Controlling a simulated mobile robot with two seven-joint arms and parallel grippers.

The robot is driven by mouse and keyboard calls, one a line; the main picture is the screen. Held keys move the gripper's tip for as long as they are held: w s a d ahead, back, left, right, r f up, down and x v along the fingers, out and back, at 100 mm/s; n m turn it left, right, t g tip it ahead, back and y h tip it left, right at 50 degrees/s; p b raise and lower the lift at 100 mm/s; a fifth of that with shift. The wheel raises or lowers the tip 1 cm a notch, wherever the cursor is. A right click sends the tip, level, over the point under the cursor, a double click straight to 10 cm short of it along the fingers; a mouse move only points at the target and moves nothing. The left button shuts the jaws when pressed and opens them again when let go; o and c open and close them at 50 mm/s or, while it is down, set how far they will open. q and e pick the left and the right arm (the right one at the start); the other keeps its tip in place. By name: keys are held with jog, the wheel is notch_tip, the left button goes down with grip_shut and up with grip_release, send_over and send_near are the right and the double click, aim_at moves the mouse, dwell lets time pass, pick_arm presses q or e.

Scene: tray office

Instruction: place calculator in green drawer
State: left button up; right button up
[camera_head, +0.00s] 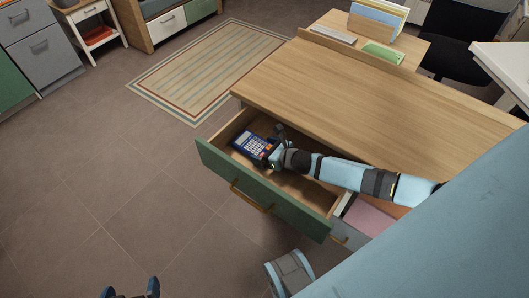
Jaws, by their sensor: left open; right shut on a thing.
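The green drawer (289,208) of the wooden desk is pulled open, its interior facing up. My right gripper (273,154) is shut on the blue calculator (251,145), which has light keys and a small display. The calculator is inside the drawer's outline, toward its left end. I cannot tell whether it touches the drawer floor. My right arm reaches across the drawer from the right. My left gripper (131,292) is open at the bottom edge, well away from the drawer, with only its fingertips in view.
The desk top (370,110) is mostly bare. A file holder (377,20), a keyboard-like item (333,35) and a green tray (382,52) stand at its far side. A pink surface (369,218) shows beside the drawer. The floor left of it is clear up to a striped rug (208,70).

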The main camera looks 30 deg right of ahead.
jog(key=o, duration=0.7)
jog(key=shift+f, duration=0.3)
jog(key=shift+c, duration=0.2)
jog(key=shift+r, duration=0.3)
jog(key=p+v, duration=0.2)
jog(key=v, duration=1)
jog(key=shift+d+f, duration=0.1)
jog(key=shift+f, duration=0.05)
